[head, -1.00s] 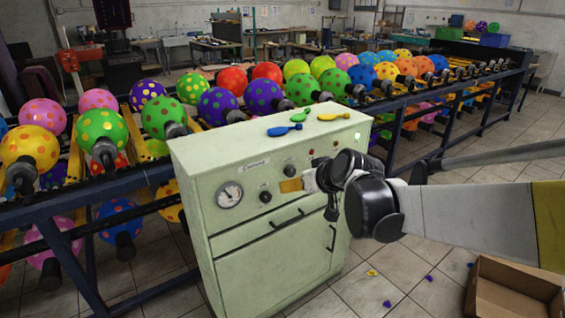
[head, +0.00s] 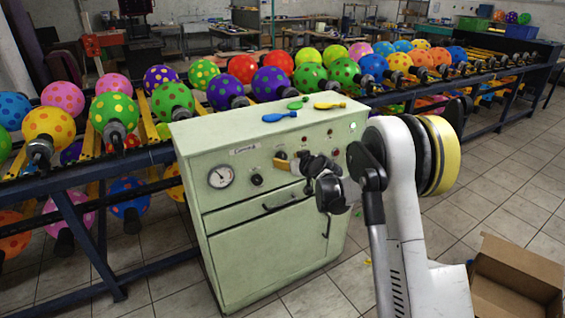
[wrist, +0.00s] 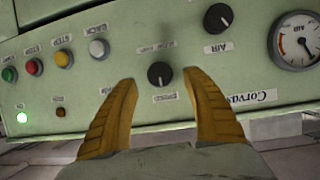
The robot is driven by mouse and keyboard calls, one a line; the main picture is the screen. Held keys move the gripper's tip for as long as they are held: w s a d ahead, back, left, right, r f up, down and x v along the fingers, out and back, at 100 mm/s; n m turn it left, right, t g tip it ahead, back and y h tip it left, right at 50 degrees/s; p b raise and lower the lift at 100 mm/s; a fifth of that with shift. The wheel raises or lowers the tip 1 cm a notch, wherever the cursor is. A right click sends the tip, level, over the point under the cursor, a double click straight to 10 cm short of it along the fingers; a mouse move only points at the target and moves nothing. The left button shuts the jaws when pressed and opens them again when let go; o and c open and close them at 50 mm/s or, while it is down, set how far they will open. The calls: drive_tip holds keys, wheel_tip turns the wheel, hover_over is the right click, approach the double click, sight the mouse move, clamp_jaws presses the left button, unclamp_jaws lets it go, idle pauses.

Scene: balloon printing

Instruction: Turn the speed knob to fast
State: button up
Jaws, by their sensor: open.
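The speed knob is a round black dial (wrist: 160,75) on the pale green cabinet's front panel (wrist: 255,68). The wrist view shows it upside down, with its label (wrist: 165,97) near it and a pale mark on the dial; its setting is too small to read. My gripper (wrist: 162,77) is open, its two tan fingers on either side of the knob in the picture. Contact with the knob cannot be told. In the head view my gripper (head: 284,163) is at the panel, its fingers pointing left, partly covering that area.
Another black knob labelled air (wrist: 218,18) and a gauge (wrist: 298,38) are beside it. Coloured buttons (wrist: 63,59) and a lit green lamp (wrist: 22,118) sit on the other side. Flat balloons (head: 280,116) lie on the cabinet top. A cardboard box (head: 515,275) stands right.

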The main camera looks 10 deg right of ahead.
sight(283, 158)
drive_tip(key=b+x, duration=0.1)
drive_tip(key=x, duration=0.3)
drive_tip(key=shift+w+f, duration=0.1)
drive_tip(key=shift+w, duration=0.1)
drive_tip(key=c, duration=1.2)
